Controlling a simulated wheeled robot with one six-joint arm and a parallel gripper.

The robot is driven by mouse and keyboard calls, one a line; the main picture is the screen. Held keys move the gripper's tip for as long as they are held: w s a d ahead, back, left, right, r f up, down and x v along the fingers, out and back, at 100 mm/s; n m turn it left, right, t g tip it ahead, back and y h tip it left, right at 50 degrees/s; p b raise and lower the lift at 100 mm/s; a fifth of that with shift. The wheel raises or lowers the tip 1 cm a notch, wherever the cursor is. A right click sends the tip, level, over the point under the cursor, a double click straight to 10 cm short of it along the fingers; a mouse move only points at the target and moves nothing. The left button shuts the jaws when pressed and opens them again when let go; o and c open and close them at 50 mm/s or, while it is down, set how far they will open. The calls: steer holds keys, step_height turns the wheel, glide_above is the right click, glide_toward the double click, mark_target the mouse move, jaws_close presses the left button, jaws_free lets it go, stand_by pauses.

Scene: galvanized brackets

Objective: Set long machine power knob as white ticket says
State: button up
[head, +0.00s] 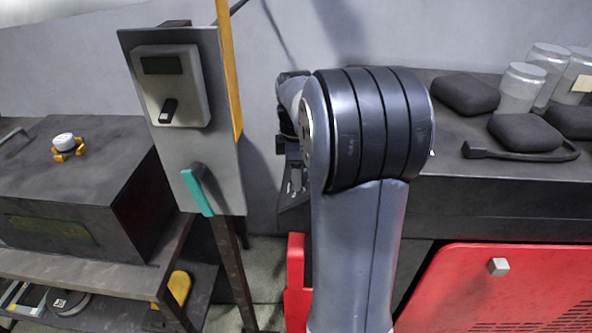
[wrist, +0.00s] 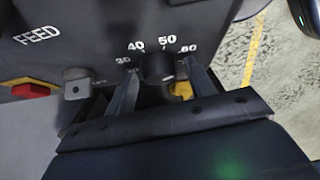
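In the wrist view a round black knob (wrist: 158,68) sits on a dark panel (wrist: 95,30) with a white scale reading 30, 40, 50 and 60; I cannot make out its pointer. The word FEED is printed to its left. My gripper (wrist: 162,72) is open, one finger on each side of the knob, with a visible gap on both sides. In the head view my gripper (head: 296,178) is partly hidden behind my arm, by the left end of a long dark machine (head: 500,205). The knob is hidden there. I see no clear white ticket; writing is not readable.
A red button (wrist: 32,90) and a grey square knob (wrist: 78,83) lie left of the black knob. A grey control box (head: 172,85) with a black lever and a teal handle (head: 197,190) stand on a post. A red cabinet (head: 500,285) is at the right.

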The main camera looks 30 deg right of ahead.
steer(key=c, duration=0.8)
steer(key=shift+m+b, duration=0.3)
steer(key=shift+b, duration=0.15)
steer(key=shift+m+t+h, duration=0.3)
steer(key=shift+t, duration=0.1)
steer(key=o, duration=1)
steer(key=r, duration=0.7)
steer(key=s+r, duration=0.1)
steer(key=r, duration=0.3)
steer(key=shift+a, duration=0.35)
steer(key=shift+f, duration=0.1)
